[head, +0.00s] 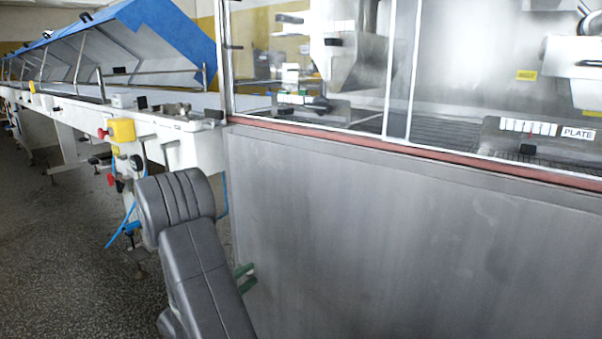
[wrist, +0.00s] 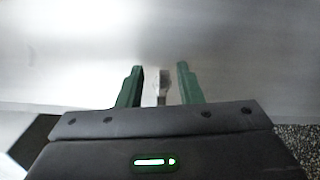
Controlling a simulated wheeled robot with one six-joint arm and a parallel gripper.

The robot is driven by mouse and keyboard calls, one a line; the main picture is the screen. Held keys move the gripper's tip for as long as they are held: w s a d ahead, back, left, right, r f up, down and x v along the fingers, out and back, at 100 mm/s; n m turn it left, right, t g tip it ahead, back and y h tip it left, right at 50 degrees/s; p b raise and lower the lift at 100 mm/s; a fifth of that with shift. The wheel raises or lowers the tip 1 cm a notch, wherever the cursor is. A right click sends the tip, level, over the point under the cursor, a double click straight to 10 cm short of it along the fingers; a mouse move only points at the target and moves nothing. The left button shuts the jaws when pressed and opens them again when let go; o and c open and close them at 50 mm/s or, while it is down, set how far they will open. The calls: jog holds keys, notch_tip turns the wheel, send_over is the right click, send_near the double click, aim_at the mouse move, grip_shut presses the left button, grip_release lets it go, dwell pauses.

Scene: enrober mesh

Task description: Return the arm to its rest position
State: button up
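My gripper (wrist: 160,72) shows in the wrist view with its two green fingers apart. A narrow grey-white shape (wrist: 159,88) shows between them; I cannot tell whether it is a part, a reflection or something beyond. In the head view, my grey arm (head: 205,275) is folded low in front of the machine. Only the green fingers of my gripper (head: 244,277) show past its right side, and the rest is hidden behind the arm. The fingers are close to the steel panel (head: 400,250); whether they touch it is unclear.
The steel panel fills the right, below a reddish sill (head: 420,155) and glass windows. A white conveyor frame (head: 190,140) with a yellow box (head: 122,130), knobs and blue hoses stands at the left. Open speckled floor (head: 60,250) lies at lower left.

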jog(key=n, duration=0.1)
jog(key=r+n+p, duration=0.1)
jog(key=shift+n, duration=0.4)
jog(key=shift+a+n+p, duration=0.1)
jog(key=shift+n+p, duration=0.2)
jog(key=shift+p, duration=0.1)
jog(key=shift+f, duration=0.1)
